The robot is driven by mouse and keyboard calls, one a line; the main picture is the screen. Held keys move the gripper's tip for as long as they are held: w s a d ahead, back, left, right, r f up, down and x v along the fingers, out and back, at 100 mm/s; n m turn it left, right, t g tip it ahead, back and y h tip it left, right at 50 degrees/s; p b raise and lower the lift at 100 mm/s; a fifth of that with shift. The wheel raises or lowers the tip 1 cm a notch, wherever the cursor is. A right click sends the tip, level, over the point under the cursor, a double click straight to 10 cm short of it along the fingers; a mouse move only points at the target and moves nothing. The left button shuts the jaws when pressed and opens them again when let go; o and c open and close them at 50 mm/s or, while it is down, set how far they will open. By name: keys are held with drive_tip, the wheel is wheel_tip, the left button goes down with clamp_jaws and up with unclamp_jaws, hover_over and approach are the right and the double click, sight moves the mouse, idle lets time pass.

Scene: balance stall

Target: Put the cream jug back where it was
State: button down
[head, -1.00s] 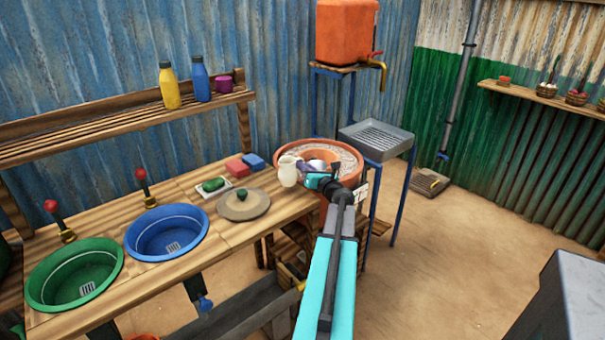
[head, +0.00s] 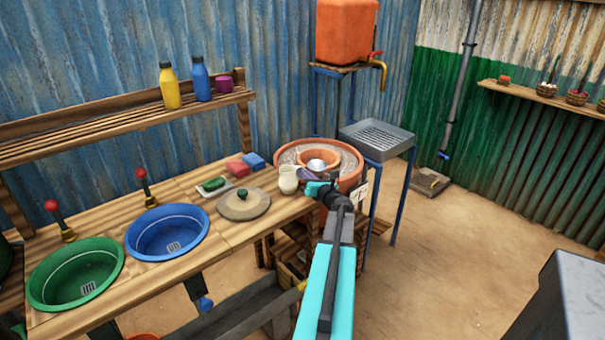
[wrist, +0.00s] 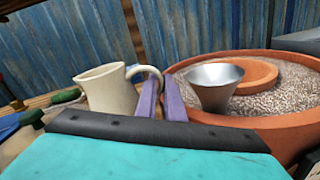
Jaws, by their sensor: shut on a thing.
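The cream jug (head: 288,180) is at the right end of the wooden counter, beside the round clay-coloured pot. It also shows in the wrist view (wrist: 108,92), upright, with its handle toward my gripper. My gripper (head: 309,183) reaches it from the right; in the wrist view its purple fingers (wrist: 162,100) are shut on the handle. I cannot tell whether the jug's base touches the counter, since its lower part is partly hidden in the wrist view.
The clay pot (head: 349,160) holds gravel, a smaller ring and a metal cup (wrist: 213,86), close to my fingers. A grey-brown lid (head: 244,205), a green soap dish (head: 212,187) and red and blue blocks (head: 238,168) lie left of the jug. Blue and green basins (head: 166,232) are farther left.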

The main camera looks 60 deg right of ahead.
drive_tip(key=shift+f, duration=0.1)
drive_tip(key=c, duration=1.9)
unclamp_jaws()
drive_tip(key=shift+o, duration=0.2)
drive_tip(key=shift+r, duration=0.2)
drive_tip(key=b+v, duration=0.1)
drive_tip(key=v, duration=1.1)
drive_tip(key=shift+f, duration=0.1)
